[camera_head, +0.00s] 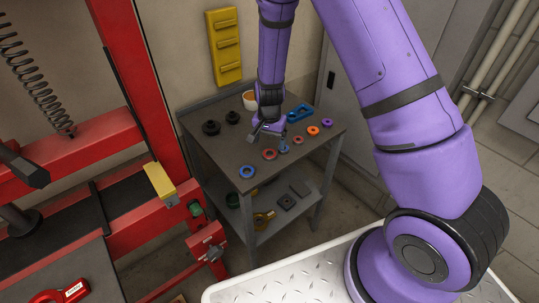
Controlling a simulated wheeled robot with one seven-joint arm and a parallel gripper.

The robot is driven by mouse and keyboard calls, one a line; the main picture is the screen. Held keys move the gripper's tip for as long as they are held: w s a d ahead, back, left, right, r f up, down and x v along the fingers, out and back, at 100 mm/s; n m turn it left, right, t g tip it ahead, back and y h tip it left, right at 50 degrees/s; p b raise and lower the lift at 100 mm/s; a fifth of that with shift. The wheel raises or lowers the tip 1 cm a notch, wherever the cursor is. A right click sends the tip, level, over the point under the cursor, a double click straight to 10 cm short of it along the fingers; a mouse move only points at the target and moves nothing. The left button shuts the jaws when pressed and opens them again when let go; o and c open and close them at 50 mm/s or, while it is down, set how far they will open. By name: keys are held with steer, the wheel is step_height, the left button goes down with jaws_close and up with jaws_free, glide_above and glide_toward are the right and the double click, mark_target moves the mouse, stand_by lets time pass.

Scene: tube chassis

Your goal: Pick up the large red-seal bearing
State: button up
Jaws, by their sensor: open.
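The large red-seal bearing (269,155) lies flat near the front edge of the grey cart's dark top. A smaller red-ringed bearing (298,140) lies further right. My gripper (268,137) is open and points down over the cart top, just behind the large red-seal bearing in the picture. Nothing shows between its fingers. I cannot tell its exact height above the top.
On the cart (220,165) are a large blue ring (243,172), a small blue ring (284,149), an orange ring (313,131), a purple ring (327,123), a blue tool (299,113), black round parts (211,128) and a cup (249,100). A red press frame (145,75) stands left.

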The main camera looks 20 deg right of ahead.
mark_target(270, 153)
steer(key=f, duration=0.5)
steer(key=shift+s, duration=0.2)
steer(key=shift+r, duration=0.1)
steer(key=c, duration=1.1)
